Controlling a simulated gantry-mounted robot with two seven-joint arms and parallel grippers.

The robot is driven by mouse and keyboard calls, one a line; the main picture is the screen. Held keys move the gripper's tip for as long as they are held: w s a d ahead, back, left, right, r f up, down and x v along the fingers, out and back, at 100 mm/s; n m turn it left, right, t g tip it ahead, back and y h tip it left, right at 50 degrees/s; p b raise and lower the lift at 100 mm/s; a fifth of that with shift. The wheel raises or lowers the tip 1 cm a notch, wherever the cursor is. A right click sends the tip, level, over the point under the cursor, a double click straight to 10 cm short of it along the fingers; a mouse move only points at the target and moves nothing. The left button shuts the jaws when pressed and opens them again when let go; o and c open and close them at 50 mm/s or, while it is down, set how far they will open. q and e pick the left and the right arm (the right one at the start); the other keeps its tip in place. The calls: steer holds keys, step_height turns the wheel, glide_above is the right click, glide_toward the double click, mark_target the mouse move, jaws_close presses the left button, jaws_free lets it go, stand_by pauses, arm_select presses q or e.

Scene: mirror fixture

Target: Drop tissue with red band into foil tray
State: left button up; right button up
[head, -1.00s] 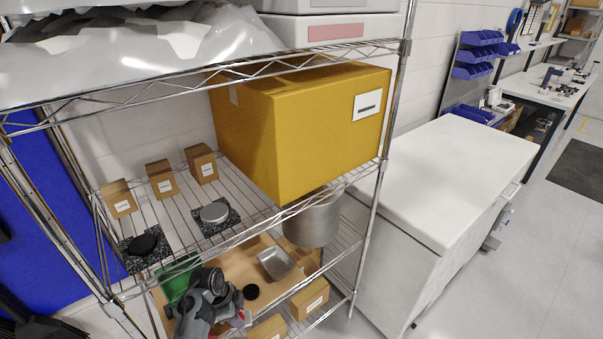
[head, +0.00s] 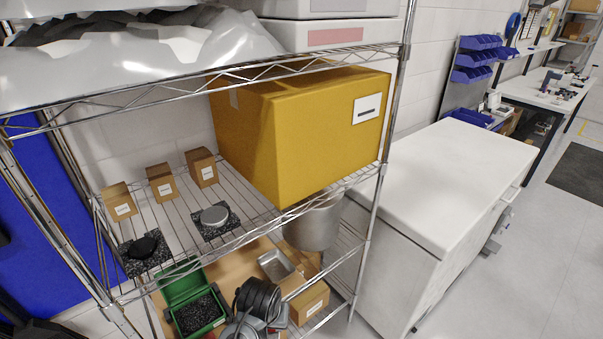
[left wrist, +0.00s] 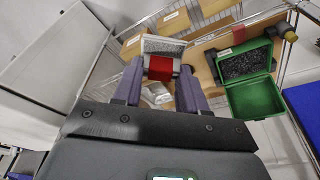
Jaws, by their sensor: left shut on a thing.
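In the left wrist view my left gripper (left wrist: 160,72) is shut on the tissue with the red band (left wrist: 160,68), a pale, grey-topped piece with red across its near side. The silvery foil tray (head: 276,265) lies on the lower shelf in the head view, just behind and above my left gripper (head: 262,298) in the picture. In the left wrist view the foil tray (left wrist: 155,94) shows partly between the fingers, below the tissue in the picture. The tissue looks apart from the tray; its height above it is unclear. In the head view the tissue is mostly hidden. My right gripper is not in view.
An open green box (head: 195,305) with dark grains stands left of my gripper. Cardboard boxes (head: 310,299) stand right. A metal pot (head: 315,225) stands behind the tray. The wire shelf above (head: 190,225) carries a large yellow box (head: 300,130) and overhangs the work area.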

arm_select(q)
steer(key=shift+s+d+r+n, duration=0.25)
steer(key=shift+s+d+n, duration=0.05)
steer(key=shift+d, duration=0.05)
steer(key=a, duration=1.4)
steer(key=w+p+v, duration=0.3)
steer(key=p+v, duration=0.9)
steer(key=p, duration=0.1)
steer(key=w+r+p+v, duration=0.1)
steer(key=w+p+v, duration=0.2)
steer(key=p+v, duration=1)
steer(key=shift+r, duration=0.4)
